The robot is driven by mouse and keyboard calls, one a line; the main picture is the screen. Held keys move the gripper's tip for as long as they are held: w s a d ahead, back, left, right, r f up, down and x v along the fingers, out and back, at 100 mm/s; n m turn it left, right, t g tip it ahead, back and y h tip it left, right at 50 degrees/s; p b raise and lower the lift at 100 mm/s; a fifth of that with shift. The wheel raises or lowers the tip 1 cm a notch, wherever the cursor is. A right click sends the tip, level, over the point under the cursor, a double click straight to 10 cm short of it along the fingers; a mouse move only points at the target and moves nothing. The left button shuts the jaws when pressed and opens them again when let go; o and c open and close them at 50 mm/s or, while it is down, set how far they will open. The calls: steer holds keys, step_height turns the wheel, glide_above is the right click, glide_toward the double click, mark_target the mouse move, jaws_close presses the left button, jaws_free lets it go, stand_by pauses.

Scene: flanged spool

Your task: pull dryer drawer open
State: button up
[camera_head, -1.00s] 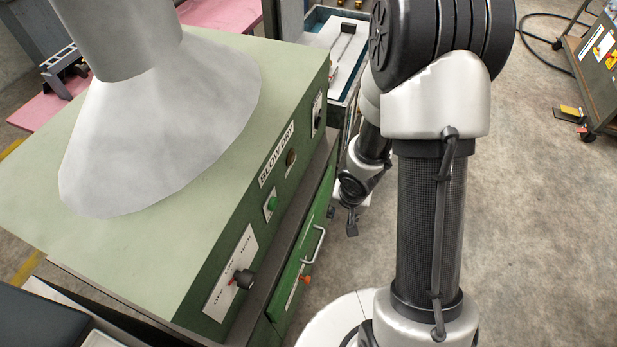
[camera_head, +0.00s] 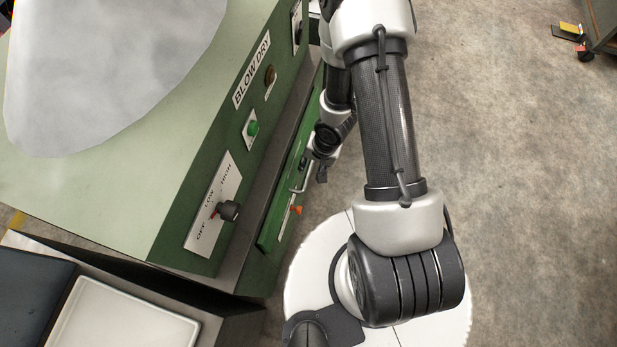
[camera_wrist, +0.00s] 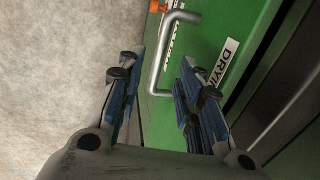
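The dryer drawer has a green front (camera_head: 272,228) below the dryer's control panel and looks shut. Its silver bar handle (camera_head: 301,180) also shows in the wrist view (camera_wrist: 160,60), close ahead of the fingers. My gripper (camera_head: 314,167) is beside the handle in the head view, partly hidden by my arm. In the wrist view my gripper (camera_wrist: 158,82) is open, one finger on each side of the handle's line. The handle lies nearly along the gap, and I cannot tell whether either finger touches it.
The green dryer (camera_head: 150,160) fills the left, with a black knob (camera_head: 229,211) and a green button (camera_head: 253,128) on its panel. An orange part (camera_head: 296,210) sits by the handle. A white tray (camera_head: 125,318) stands at the lower left.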

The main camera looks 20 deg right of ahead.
mark_target(307, 176)
steer(key=f+b, duration=0.1)
steer(key=f, duration=0.1)
steer(key=f+b, duration=0.1)
steer(key=f, duration=0.1)
steer(key=a+f, duration=0.1)
steer(key=f, duration=0.1)
steer(key=shift+w+f+b, duration=0.1)
steer(key=shift+w+b, duration=0.3)
steer(key=shift+c, duration=0.2)
jaws_close()
